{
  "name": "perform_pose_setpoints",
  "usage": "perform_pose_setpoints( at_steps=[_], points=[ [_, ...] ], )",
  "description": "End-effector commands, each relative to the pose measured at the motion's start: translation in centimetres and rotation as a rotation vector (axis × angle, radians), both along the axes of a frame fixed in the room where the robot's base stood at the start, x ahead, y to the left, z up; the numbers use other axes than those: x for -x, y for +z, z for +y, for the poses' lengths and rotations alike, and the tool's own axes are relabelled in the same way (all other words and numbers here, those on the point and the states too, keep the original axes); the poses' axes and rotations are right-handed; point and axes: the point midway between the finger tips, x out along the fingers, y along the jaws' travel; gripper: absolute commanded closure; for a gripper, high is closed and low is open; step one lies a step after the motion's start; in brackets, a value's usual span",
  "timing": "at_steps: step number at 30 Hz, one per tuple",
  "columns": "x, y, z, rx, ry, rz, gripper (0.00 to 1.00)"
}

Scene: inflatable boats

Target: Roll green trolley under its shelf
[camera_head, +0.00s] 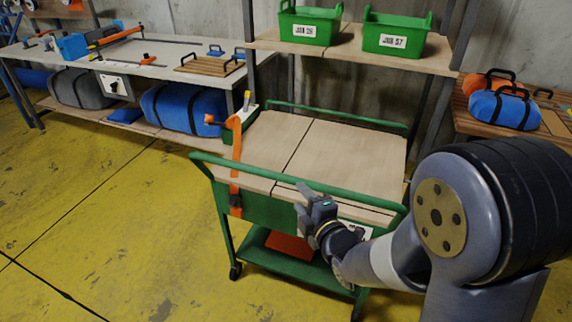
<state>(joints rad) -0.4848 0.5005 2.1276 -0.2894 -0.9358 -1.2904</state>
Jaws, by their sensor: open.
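The green trolley (259,211) stands in the middle of the view, with a pale wooden top, a green push bar along its near side and black wheels. Its back part lies below the wooden shelf (395,57), which bears two green bins. My gripper (305,197) is open at the near side of the trolley, close to the push bar, right of its middle. I cannot tell whether it touches the bar. My arm hides the trolley's near right corner and part of its lower shelf.
A workbench (150,68) with tools and rolled bags below stands at the left. A wooden table (484,125) with a blue bag stands at the right. The yellow floor at the front left is clear.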

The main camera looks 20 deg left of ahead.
Motion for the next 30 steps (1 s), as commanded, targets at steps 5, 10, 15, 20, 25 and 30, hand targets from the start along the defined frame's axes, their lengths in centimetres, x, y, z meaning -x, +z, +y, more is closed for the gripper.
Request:
perform_pose_setpoints(
  at_steps=[5, 10, 15, 20, 25, 30],
  points=[
    [-1.6, -0.3, 1.4, 0.001, 0.0, -0.002, 0.57],
    [-4.0, -0.7, 3.5, 0.001, 0.0, -0.001, 0.57],
    [-6.1, -1.1, 5.3, 0.0, -0.002, 0.001, 0.57],
    [-7.3, -1.3, 6.3, 0.0, -0.002, 0.001, 0.57],
    [-7.8, -1.5, 6.8, 0.0, -0.002, 0.001, 0.57],
    [-7.9, -1.5, 6.8, 0.0, -0.002, 0.001, 0.57]
  ],
)
